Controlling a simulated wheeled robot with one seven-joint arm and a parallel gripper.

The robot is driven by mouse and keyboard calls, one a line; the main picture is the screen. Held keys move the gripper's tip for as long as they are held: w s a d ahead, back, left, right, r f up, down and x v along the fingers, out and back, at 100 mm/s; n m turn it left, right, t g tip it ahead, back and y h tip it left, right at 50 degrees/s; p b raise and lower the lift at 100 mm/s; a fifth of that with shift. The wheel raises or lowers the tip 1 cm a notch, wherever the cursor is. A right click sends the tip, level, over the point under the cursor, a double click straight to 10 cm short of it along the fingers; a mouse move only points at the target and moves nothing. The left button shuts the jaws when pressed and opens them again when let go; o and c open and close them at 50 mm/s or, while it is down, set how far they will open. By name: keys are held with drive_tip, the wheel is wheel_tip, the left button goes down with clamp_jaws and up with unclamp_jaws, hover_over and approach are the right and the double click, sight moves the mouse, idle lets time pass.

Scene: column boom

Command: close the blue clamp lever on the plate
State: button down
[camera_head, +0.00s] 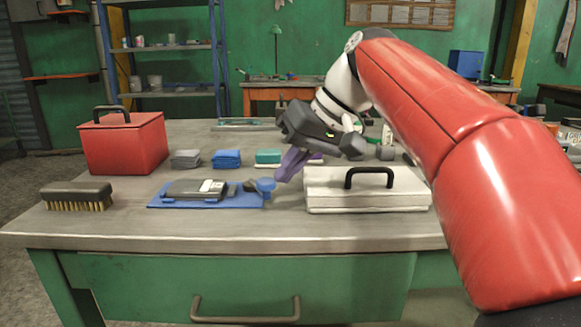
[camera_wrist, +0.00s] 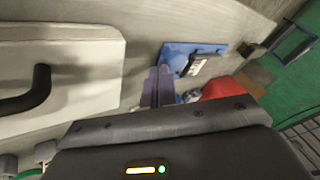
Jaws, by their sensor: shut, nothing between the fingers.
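The blue plate (camera_head: 160,203) lies flat on the workbench, left of centre, with a dark grey device carrying a white label (camera_head: 208,186) on it. The blue clamp lever (camera_head: 265,185) is at the plate's right end, its round blue end standing a little above the plate beside a dark part. My gripper (camera_head: 281,176), with purple fingers, is shut and empty just right of the lever. Contact cannot be told. In the wrist view, the purple fingers (camera_wrist: 158,72) point toward the blue plate (camera_wrist: 218,48) and partly cover the lever's end of it.
A white case (camera_head: 368,199) with a black handle stands close right of my gripper. Behind the plate lie grey cloths (camera_head: 186,159), blue cloths (camera_head: 227,158) and a teal-and-white block (camera_head: 268,157). A red box (camera_head: 123,143) and a brush (camera_head: 77,196) are at left. The bench front is clear.

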drive_tip(key=shift+s, duration=0.1)
drive_tip(key=shift+s+a+m+t+h, duration=0.2)
drive_tip(key=shift+s+a+m+t, duration=0.25)
drive_tip(key=shift+m, duration=0.3)
drive_tip(key=shift+s+a+m+t+h, duration=0.2)
drive_tip(key=shift+s+a+m+t, duration=0.25)
drive_tip(key=shift+m, duration=0.3)
drive_tip(key=a+m, duration=0.1)
drive_tip(key=s+a+m+t+h, duration=0.1)
drive_tip(key=m, duration=0.1)
drive_tip(key=shift+a+r+m+p, duration=0.1)
drive_tip(key=shift+a+m+p, duration=0.2)
drive_tip(key=shift+p, duration=0.05)
drive_tip(key=shift+a+h, duration=0.3)
drive_tip(key=shift+a+p, duration=0.8)
drive_tip(key=shift+a, duration=0.75)
